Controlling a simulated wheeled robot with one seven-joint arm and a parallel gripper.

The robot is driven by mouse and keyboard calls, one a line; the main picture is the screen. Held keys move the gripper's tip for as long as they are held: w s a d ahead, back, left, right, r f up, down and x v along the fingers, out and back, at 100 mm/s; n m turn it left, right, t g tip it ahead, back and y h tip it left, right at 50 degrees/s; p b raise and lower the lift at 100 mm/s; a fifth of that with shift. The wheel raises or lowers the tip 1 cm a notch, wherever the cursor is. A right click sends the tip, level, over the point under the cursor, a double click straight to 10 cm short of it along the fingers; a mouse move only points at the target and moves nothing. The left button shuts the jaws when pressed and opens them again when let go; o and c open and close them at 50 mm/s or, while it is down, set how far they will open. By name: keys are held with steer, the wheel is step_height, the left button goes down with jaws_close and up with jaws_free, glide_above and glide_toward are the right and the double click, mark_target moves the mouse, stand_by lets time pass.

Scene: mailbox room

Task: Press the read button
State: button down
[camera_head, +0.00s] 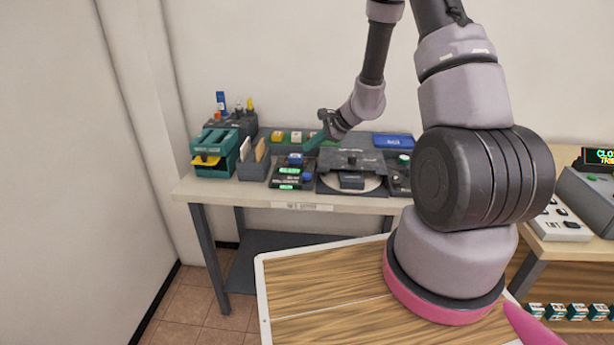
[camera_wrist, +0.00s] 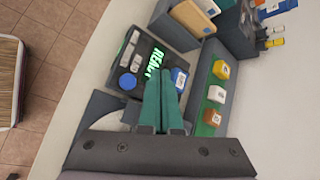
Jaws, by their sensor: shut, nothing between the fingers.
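A small dark device with a lit green display (camera_wrist: 155,62) sits on the table; the display seems to start with "READ", and the fingers cover part of it. A round blue button (camera_wrist: 127,82) and pale keys are on its face. A blue block with a white mark (camera_wrist: 180,78) stands at its edge. The device also shows in the head view (camera_head: 290,172). I cannot read which button is labelled read. My gripper (camera_wrist: 161,76) is shut and empty, its teal fingers over the device's edge between the round button and the blue block. Contact cannot be told.
A card holder (camera_head: 253,158) and a green tray unit (camera_head: 212,152) stand left. A round-plate device (camera_head: 350,180) is to the right. A wall is behind.

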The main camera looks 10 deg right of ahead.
step_height(320, 180, down, 7)
steer(key=shift+f, duration=0.15)
steer(key=shift+f, duration=0.15)
stand_by(2.1)
steer(key=shift+f, duration=0.25)
steer(key=shift+f, duration=0.5)
stand_by(0.7)
stand_by(0.3)
steer(key=shift+r, duration=0.95)
steer(key=shift+r, duration=2.5)
